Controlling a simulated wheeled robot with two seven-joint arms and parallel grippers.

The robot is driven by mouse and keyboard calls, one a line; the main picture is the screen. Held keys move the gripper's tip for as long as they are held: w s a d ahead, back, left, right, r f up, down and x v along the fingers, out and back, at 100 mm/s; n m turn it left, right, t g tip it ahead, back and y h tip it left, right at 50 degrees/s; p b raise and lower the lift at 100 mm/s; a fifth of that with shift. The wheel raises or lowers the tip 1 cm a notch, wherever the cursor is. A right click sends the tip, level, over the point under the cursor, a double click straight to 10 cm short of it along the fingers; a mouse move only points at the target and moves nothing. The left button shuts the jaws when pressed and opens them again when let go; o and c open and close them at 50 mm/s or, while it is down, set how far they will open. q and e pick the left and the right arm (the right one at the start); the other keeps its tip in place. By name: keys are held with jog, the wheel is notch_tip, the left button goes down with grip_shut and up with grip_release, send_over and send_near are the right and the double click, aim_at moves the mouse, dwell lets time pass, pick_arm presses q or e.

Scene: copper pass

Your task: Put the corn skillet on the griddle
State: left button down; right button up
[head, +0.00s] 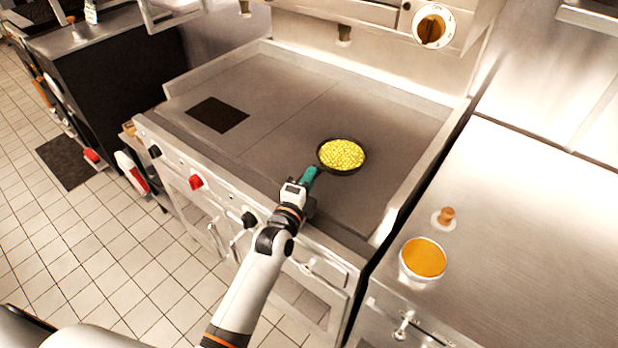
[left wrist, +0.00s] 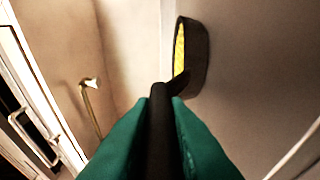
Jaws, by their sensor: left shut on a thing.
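The corn skillet (head: 341,156) is a small dark round pan full of yellow corn, and it appears over the right part of the griddle (head: 290,110). Whether it touches the griddle surface I cannot tell. My left gripper (head: 309,176) has green fingers and is shut on the skillet's handle at the griddle's front edge. In the left wrist view the green fingers hold the dark handle (left wrist: 161,130), with the pan (left wrist: 195,62) beyond it, seen from the side. My right gripper is not in view.
A dark square plate (head: 217,114) lies on the griddle's left part. Raised metal guards edge the griddle's back and sides. On the right counter (head: 540,200) stand a cup of orange contents (head: 423,259) and a small brown-topped item (head: 445,216). Knobs line the front panel.

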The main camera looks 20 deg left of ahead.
pick_arm(q)
jog(key=c, duration=1.4)
grip_release()
jog(key=shift+f, duration=0.1)
jog(key=shift+s, duration=0.1)
jog(key=shift+r, duration=0.2)
jog(key=s+a+b, duration=0.1)
jog(key=s, duration=1.1)
jog(key=shift+b, duration=0.35)
jog(key=shift+f, duration=0.1)
